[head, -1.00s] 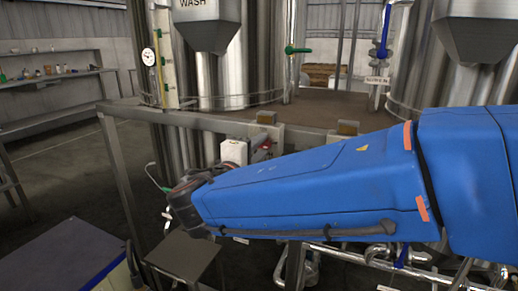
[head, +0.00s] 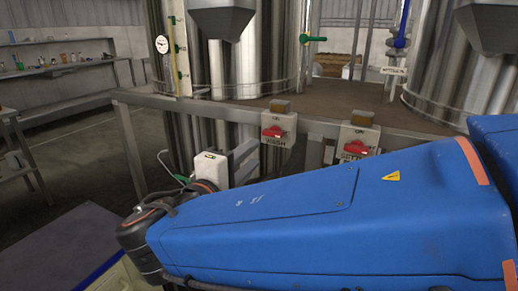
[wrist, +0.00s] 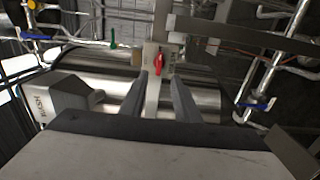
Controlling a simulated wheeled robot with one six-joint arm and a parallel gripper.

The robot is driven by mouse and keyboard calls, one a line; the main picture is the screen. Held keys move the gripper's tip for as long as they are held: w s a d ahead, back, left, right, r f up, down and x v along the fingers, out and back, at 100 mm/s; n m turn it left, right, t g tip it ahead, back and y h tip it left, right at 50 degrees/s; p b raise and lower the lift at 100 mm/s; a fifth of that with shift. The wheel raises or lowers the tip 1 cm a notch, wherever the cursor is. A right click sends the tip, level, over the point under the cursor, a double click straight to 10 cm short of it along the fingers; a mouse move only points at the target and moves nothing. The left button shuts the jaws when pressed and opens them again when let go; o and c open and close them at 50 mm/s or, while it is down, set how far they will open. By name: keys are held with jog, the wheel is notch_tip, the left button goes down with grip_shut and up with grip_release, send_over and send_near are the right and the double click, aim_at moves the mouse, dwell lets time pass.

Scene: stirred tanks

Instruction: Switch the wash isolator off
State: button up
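The wash isolator (head: 277,131) is a pale box with a red handle and a label that reads WASH, on the rail in front of the tanks. Its red handle lies roughly across the box in the head view. My gripper (head: 246,158) is left of and below it in the head view, apart from it. In the wrist view my gripper (wrist: 160,80) has its two dark fingers apart with nothing between them. A red handle (wrist: 159,63) shows just beyond the fingertips; its label cannot be read there.
A second isolator (head: 357,144) with a red handle stands right of the wash one. The metal rail (head: 210,109) runs behind my arm. A green-handled valve (head: 313,39) and a blue-handled valve (head: 401,42) are farther back. A shelf (head: 70,82) stands at the left wall.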

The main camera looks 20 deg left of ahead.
jog(key=s, duration=0.5)
jog(key=shift+s+a, duration=0.2)
dwell(0.3)
jog(key=w+d+f+m+g+h, duration=0.2)
jog(key=w+d, duration=0.3)
jog(key=d, duration=0.4)
jog(key=w+d+f+m+g+h, duration=0.1)
jog(key=w+d+f+g+h, duration=0.15)
jog(key=w+d, duration=0.45)
jog(key=d+f+m+g, duration=0.2)
jog(key=d+f, duration=0.1)
jog(key=d, duration=0.5)
jog(key=d+f+m+g, duration=0.1)
jog(key=d+f+g, duration=0.15)
jog(key=d, duration=0.65)
jog(key=s+d+f+m+g+y, duration=0.2)
jog(key=s+d+f+m+y, duration=0.1)
jog(key=s+d+f+m, duration=0.2)
jog(key=s+d+f+m+g+y, duration=0.2)
jog(key=s+d+f+m, duration=0.4)
jog(key=s+d, duration=0.3)
jog(key=shift+s+d+y, duration=0.4)
jog(key=shift+d+y, duration=0.15)
jog(key=shift+d, duration=1.4)
